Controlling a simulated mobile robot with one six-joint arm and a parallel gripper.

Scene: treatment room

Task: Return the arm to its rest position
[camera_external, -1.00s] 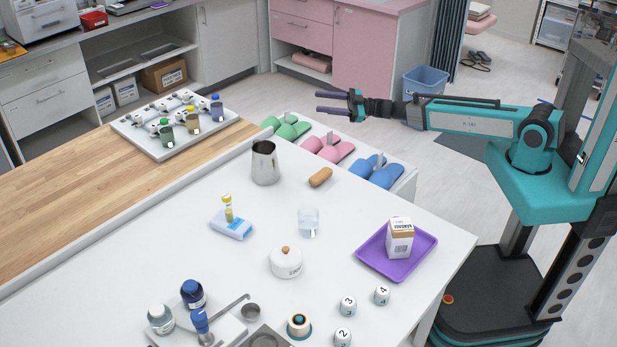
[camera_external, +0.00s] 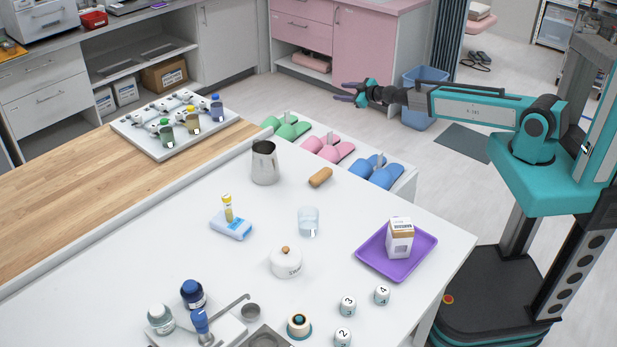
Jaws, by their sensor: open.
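My gripper (camera_external: 347,92) is open and empty, its two purple fingers pointing left. It is in the air at the upper middle of the view, beyond the far edge of the white table and apart from everything on it. My teal and grey arm stretches nearly level leftward from its shoulder at the right. Behind the gripper is the floor and the pink cabinet's side.
The white table (camera_external: 235,278) holds a metal pitcher (camera_external: 264,163), a glass (camera_external: 308,222), a white lidded pot (camera_external: 286,263) and a purple tray (camera_external: 372,267) with a carton (camera_external: 399,238). Slippers (camera_external: 327,148) stand beyond its edge. A blue bin (camera_external: 418,112) is behind my arm.

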